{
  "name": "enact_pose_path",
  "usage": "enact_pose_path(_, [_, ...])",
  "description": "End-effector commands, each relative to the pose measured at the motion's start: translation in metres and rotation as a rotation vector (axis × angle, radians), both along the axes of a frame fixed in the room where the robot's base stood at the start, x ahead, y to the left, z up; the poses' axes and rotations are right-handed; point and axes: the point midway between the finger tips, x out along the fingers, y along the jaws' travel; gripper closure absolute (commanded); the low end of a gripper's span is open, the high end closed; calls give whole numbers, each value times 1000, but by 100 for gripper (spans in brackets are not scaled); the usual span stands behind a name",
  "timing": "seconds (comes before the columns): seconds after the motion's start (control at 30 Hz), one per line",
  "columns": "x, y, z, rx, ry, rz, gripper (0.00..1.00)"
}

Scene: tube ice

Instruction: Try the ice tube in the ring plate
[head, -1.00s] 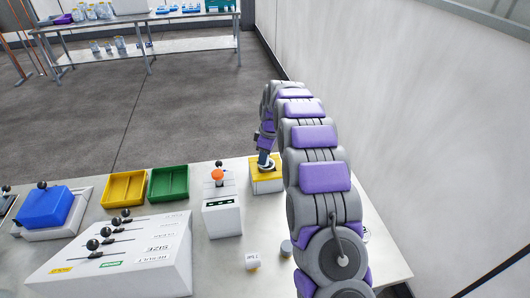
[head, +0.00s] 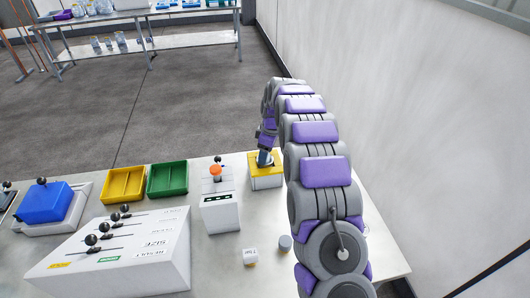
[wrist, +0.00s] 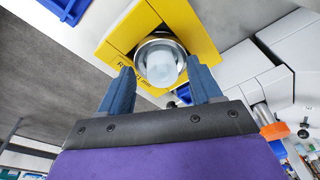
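The ring plate is a yellow top (head: 254,172) on a white block, and it also shows large in the wrist view (wrist: 204,38). A glassy, round, silvery piece with a pale centre, seemingly the ice tube (wrist: 160,62), is at the plate's opening. I cannot tell whether it sits in the ring or just above it. My gripper (wrist: 159,70) points down over the plate, also seen in the head view (head: 264,162). Its two blue fingers lie on either side of the round piece. Whether they touch it is unclear.
A white device with an orange knob (head: 215,170) stands just left of the plate. Yellow (head: 124,184) and green (head: 168,180) trays, a blue-topped box (head: 44,203) and a slider console (head: 115,255) are farther left. Two small cylinders (head: 250,256) (head: 285,243) stand in front.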

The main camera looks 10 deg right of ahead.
Motion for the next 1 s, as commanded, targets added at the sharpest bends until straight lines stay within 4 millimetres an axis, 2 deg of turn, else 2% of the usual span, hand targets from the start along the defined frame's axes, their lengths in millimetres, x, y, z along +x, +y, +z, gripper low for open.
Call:
enact_pose_path(0.23, [0,1,1,-1,1,0,36])
enact_pose_path(0.37, [0,-1,11,0,-1,0,36])
enact_pose_path(0.47, [-2,-3,26,-1,1,0,36])
enact_pose_path(1.0, [-9,-21,141,-1,-3,0,36])
